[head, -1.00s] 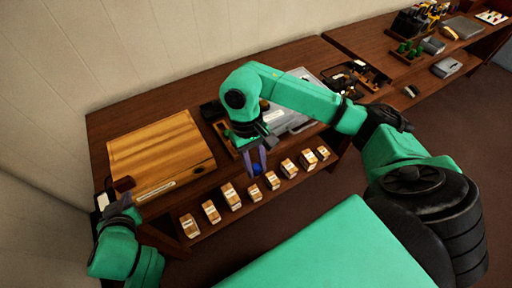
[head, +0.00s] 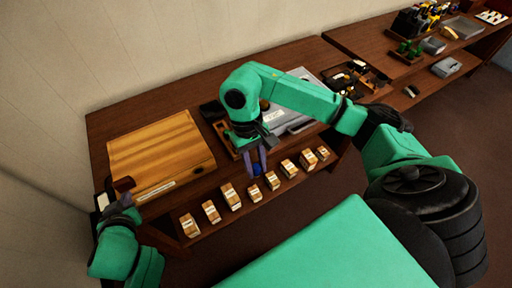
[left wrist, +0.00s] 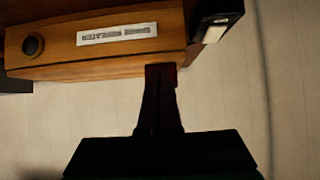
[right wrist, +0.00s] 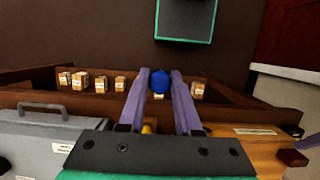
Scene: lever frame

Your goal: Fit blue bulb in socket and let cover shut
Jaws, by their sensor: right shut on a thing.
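The blue bulb (head: 257,169) is between the fingers of my right gripper (head: 257,163), above the shelf in front of the desk. In the right wrist view the bulb (right wrist: 160,81) sits at the tips of both fingers, and the gripper is shut on it. A wooden box with a broad lid (head: 160,150) is at the left of the desk, its lid looking down. It has a dark red tab (head: 123,183) at its front left corner. My left gripper (left wrist: 162,72) looks shut, its fingertips at this tab. I cannot make out a socket.
Several small labelled wooden blocks (head: 231,196) stand along the lower front shelf. A grey case with a handle (head: 286,119) lies right of the box. A second desk with trays (head: 446,67) is at the far right. Open floor lies in front.

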